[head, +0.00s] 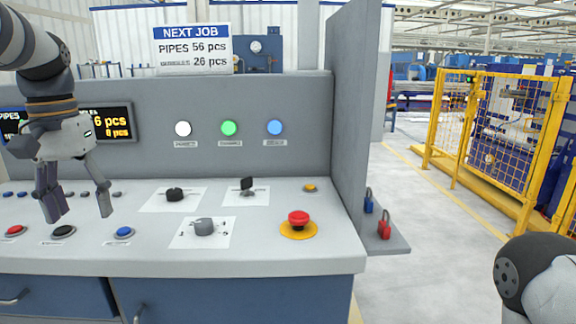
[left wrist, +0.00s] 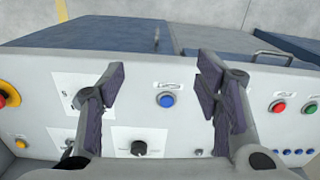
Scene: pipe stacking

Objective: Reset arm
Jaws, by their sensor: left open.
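My left gripper (head: 78,200) hangs over the left part of the control console (head: 270,255), fingers pointing down, open and empty. In the left wrist view my left gripper (left wrist: 160,95) has its fingers spread wide, with a blue button (left wrist: 166,100) on the panel visible between them. My right arm (head: 545,280) shows only as a link at the lower right of the head view; its gripper is out of the frame.
The console carries a red emergency button (head: 298,220), black rotary switches (head: 175,194) and a grey knob (head: 204,227). A tall grey side wall (head: 350,110) bounds it at right. Padlocks (head: 384,226) sit on a side ledge. Yellow fencing (head: 490,140) stands beyond open floor.

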